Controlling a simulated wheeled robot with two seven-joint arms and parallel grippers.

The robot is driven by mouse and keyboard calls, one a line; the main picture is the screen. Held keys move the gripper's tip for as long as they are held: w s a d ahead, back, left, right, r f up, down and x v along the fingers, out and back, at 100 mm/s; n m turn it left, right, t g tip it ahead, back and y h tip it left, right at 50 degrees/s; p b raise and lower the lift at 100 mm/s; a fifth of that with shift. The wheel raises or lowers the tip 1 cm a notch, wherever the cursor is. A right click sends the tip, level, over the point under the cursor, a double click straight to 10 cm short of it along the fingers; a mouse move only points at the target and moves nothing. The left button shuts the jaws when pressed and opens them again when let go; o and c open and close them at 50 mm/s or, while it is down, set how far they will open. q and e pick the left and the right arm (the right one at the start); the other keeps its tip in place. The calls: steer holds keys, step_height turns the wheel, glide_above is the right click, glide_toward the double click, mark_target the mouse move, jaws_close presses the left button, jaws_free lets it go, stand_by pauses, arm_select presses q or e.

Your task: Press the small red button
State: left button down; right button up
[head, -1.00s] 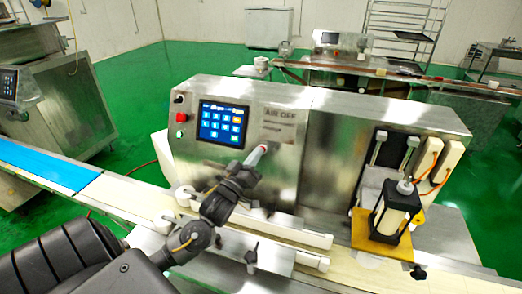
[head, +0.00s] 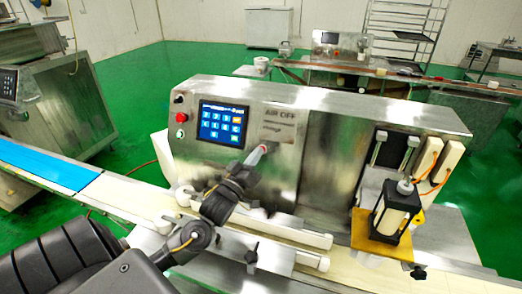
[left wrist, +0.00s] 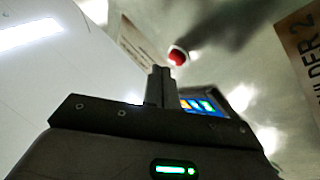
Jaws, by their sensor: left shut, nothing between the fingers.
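A small red button (head: 264,148) sits on the machine's front panel, below the "AIR OFF" label (head: 280,114) and right of the touchscreen (head: 222,124). In the left wrist view the red button (left wrist: 178,57) shows with a pale ring, just beyond the fingertips. My left gripper (head: 256,156) is shut and empty, its tips close to the button from the lower left in the head view. Whether the tips touch it I cannot tell. The closed fingers also show in the left wrist view (left wrist: 159,72). My right gripper is not in view.
A red knob (head: 181,117) and a green button (head: 180,133) sit left of the touchscreen. A conveyor (head: 120,194) with white guide rails runs below my gripper. A black-framed unit (head: 397,212) stands at the right. A second label (left wrist: 303,55) shows in the left wrist view.

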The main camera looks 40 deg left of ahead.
arm_select(q)
steer(key=shift+w+f, duration=0.1)
steer(key=shift+w, duration=0.05)
steer(key=shift+w+a+f, duration=0.1)
steer(key=shift+w+a, duration=0.05)
steer(key=shift+w, duration=0.05)
steer(key=shift+w+a+f, duration=0.1)
steer(key=shift+w+f, duration=0.05)
steer(key=shift+w, duration=0.15)
stand_by(0.7)
steer(key=shift+s, duration=0.1)
stand_by(0.3)
steer(key=shift+s+d+r+p, duration=0.25)
steer(key=shift+s+r+p, duration=0.1)
steer(key=shift+s+p, duration=0.2)
steer(key=s+p, duration=0.1)
steer(key=s+d+r+p, duration=0.1)
steer(key=s+r+p, duration=0.1)
steer(key=s, duration=0.1)
steer(key=shift+s+d+r, duration=0.1)
steer(key=shift+d, duration=0.1)
